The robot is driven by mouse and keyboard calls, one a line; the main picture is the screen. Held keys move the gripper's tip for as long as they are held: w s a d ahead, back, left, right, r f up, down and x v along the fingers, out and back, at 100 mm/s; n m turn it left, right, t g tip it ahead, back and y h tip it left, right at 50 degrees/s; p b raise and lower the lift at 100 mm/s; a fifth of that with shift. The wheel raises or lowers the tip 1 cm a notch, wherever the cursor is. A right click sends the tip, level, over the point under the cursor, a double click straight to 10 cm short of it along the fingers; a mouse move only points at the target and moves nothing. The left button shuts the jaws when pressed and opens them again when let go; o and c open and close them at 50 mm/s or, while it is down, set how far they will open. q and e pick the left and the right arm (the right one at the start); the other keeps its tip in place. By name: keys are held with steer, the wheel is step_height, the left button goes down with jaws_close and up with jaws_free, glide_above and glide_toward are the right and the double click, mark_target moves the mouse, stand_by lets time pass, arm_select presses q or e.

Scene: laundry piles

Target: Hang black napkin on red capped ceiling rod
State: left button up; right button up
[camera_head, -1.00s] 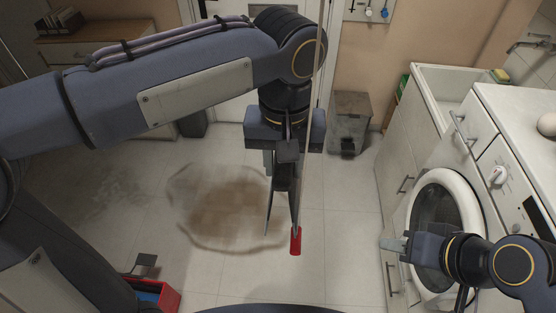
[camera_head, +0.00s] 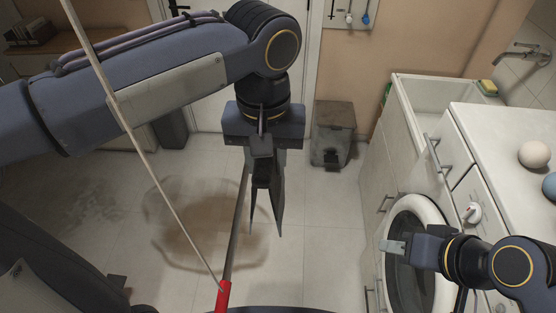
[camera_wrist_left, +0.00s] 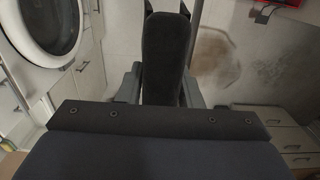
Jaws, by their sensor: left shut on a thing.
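My left gripper (camera_head: 264,170) points down in the middle of the head view. It is shut on the black napkin (camera_head: 277,205), which hangs below it in narrow, pointed folds. In the left wrist view a dark shape (camera_wrist_left: 166,55), seemingly the napkin, fills the space between the fingers. The grey rod (camera_head: 237,225) runs close to the left of the napkin, and its far part is hidden behind my gripper. Its red cap (camera_head: 222,297) is at the near end, at the bottom of the head view. I cannot tell whether napkin and rod touch. My right gripper (camera_head: 392,247) is in front of the washing machine, apart from both.
A pale cord (camera_head: 140,155) slants down to the rod's capped end. The washing machine (camera_head: 412,270), a sink (camera_head: 430,95) and cabinets line the right. A grey bin (camera_head: 333,133) stands by the back wall. The tiled floor in the middle is clear.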

arm_select(q)
steer(key=b, duration=0.2)
glide_above(239, 208)
steer(key=shift+f+b, duration=5.7)
steer(key=shift+f, duration=2.45)
steer(key=o, duration=1.1)
steer(key=shift+r, duration=0.1)
step_height(239, 208, up, 8)
steer(key=shift+f+p, duration=0.15)
steer(key=shift+p, duration=0.35)
